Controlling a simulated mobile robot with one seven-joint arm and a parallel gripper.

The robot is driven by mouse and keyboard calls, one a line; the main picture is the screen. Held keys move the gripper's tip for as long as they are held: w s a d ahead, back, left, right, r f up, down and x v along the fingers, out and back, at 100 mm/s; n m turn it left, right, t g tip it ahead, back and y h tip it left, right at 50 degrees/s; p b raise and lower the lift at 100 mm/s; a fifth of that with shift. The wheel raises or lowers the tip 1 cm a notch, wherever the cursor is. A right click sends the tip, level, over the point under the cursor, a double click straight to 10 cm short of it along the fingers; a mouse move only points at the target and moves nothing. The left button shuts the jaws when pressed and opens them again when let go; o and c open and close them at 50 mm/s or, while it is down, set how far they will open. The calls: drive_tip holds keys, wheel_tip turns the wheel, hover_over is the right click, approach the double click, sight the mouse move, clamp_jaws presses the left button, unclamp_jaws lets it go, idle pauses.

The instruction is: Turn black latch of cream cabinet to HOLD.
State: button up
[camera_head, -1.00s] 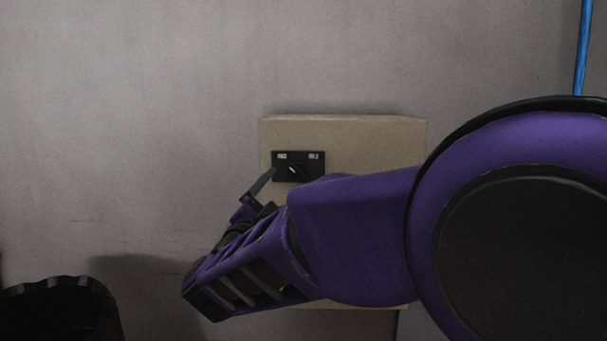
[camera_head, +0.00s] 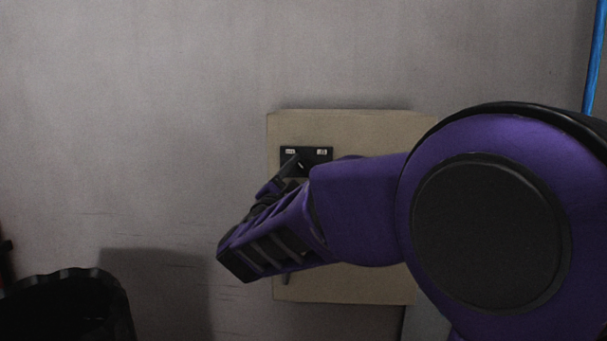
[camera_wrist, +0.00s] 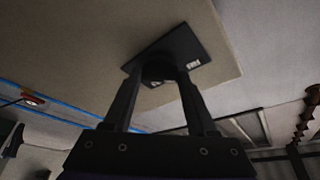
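The cream cabinet (camera_head: 350,130) is on the grey wall. Its black latch plate (camera_head: 320,155) has a small white label at each upper corner, too small to read surely. The black latch knob (camera_wrist: 158,76) sits on the plate, which also shows in the wrist view (camera_wrist: 178,45); in the head view the knob is mostly hidden by a finger. My gripper (camera_wrist: 162,80) has its two fingers apart, with the tips near the plate on either side of the knob. I cannot tell whether they touch it.
A black bin (camera_head: 70,305) stands at the lower left. A blue pipe (camera_head: 595,60) runs up the wall at the right. My purple arm covers the cabinet's middle and right side. The wall to the left of the cabinet is bare.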

drive_tip(key=c, duration=0.5)
